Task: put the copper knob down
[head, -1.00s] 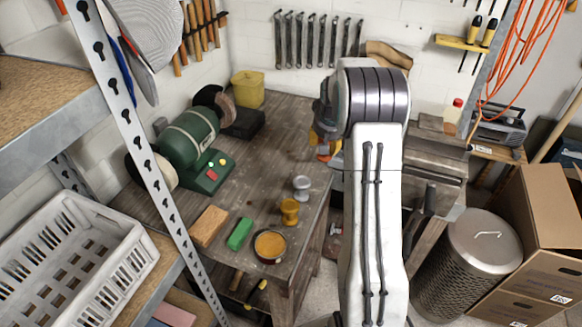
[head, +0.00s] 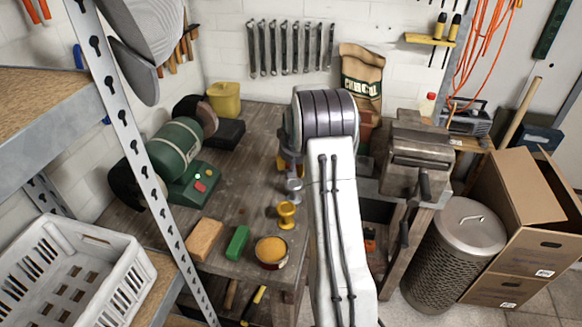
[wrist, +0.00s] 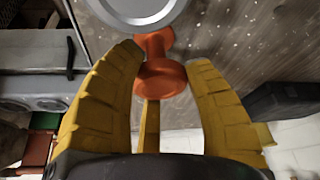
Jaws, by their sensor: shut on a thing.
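The copper knob (wrist: 160,78), orange-red with a round end, is between the yellow fingers of my gripper (wrist: 167,58) in the wrist view. The gripper is shut on it. In the head view my arm hides the knob, and only a bit of yellow finger (head: 281,163) shows. A silver knob (head: 294,188) stands on the workbench (head: 235,185) just below the gripper in the picture. A large silver disc (wrist: 138,8) shows at the top of the wrist view, very near the copper knob. I cannot tell whether the copper knob touches the bench.
A brass knob (head: 287,214), an orange-filled tin (head: 271,251), a green block (head: 238,242) and a tan block (head: 205,239) line the bench front. A green grinder (head: 178,148) stands left, a vise (head: 415,155) right. The bench middle is clear.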

